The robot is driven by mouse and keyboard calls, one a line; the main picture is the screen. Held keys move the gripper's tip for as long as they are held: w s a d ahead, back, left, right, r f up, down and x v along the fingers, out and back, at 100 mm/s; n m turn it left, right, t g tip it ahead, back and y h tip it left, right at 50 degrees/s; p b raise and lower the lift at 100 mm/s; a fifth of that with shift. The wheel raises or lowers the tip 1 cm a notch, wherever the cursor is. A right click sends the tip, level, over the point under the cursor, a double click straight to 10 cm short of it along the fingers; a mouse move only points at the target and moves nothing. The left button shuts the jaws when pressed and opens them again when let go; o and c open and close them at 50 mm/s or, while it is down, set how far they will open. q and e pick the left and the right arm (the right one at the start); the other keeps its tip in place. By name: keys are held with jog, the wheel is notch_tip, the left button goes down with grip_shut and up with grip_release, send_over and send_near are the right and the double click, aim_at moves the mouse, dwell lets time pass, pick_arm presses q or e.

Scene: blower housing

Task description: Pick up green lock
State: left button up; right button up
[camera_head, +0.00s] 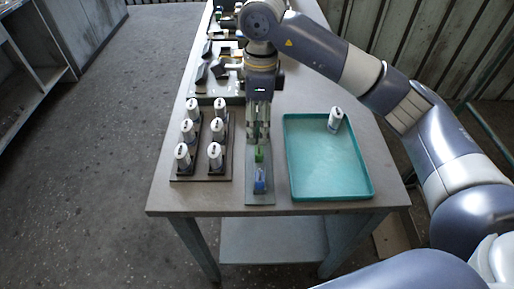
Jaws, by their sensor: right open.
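The green lock (259,154) is a small green piece on a narrow grey plate (259,199) near the table's front edge. A small blue piece (260,184) stands on the same plate, in front of the green lock. My right gripper (259,139) points down directly above or around the top of the green lock. Its fingers look apart. I cannot tell whether they touch the lock. My left gripper is not in view.
A dark tray (203,176) with several white cylinders stands to the left. A teal tray (330,193) to the right holds one white cylinder (335,119). Dark tools and parts (202,74) lie farther back. The table's front edge (280,212) is close.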

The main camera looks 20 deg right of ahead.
aim_at(259, 149)
jog(key=f, duration=0.2)
jog(key=d+f+p, duration=0.1)
jog(key=f, duration=0.2)
jog(key=shift+w, duration=0.1)
notch_tip(259, 149, down, 5)
jog(key=shift+a+r+p, duration=0.1)
jog(key=shift+a+p, duration=0.05)
jog(key=shift+p, duration=1.05)
jog(key=shift+w+f, duration=0.1)
jog(key=shift+f, duration=0.2)
jog(key=c, duration=0.9)
